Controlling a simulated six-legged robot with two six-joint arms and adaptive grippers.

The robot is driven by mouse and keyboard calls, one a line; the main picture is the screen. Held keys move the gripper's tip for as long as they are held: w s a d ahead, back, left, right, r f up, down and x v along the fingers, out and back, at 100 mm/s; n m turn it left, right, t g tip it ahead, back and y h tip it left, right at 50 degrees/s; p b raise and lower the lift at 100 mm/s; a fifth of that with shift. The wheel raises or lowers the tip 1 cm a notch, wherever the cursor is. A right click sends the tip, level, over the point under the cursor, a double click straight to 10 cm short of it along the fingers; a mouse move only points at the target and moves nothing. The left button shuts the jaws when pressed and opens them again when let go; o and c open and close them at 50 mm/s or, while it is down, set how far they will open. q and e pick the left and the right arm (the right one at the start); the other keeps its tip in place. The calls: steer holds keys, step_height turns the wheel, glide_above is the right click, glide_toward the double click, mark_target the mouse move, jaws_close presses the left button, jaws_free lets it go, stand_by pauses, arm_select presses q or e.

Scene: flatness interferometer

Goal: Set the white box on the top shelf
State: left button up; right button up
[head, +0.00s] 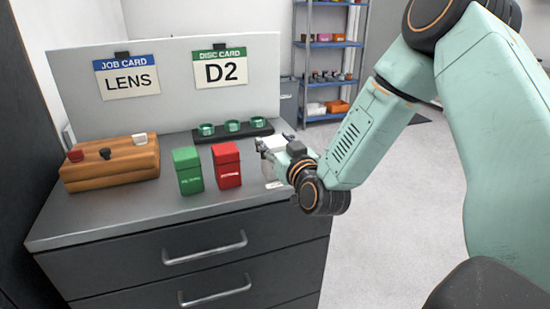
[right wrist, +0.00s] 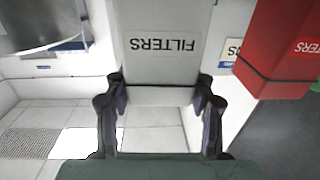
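The white box (right wrist: 163,45), labelled FILTERS and upside down in the right wrist view, has its lid end between the two fingers of my right gripper (right wrist: 160,92). The fingers stand close along both sides of it; I cannot tell whether they press on it. In the head view the white box (head: 270,145) shows only in part at the counter's right end, mostly hidden by my right gripper (head: 276,150). My left gripper is not in view. The blue shelf rack (head: 294,60) stands at the back; its top is cut off in the head view.
The red box (head: 227,166) and green box (head: 187,170) stand upright on the grey counter (head: 130,215), left of the gripper. A black holder with green rings (head: 232,128) lies behind them. A wooden block (head: 110,172) is at left. Open floor (head: 380,220) lies right.

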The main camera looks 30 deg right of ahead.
steer(key=c, duration=0.9)
steer(key=shift+o, duration=0.2)
step_height(320, 180, up, 10)
steer(key=p, duration=0.3)
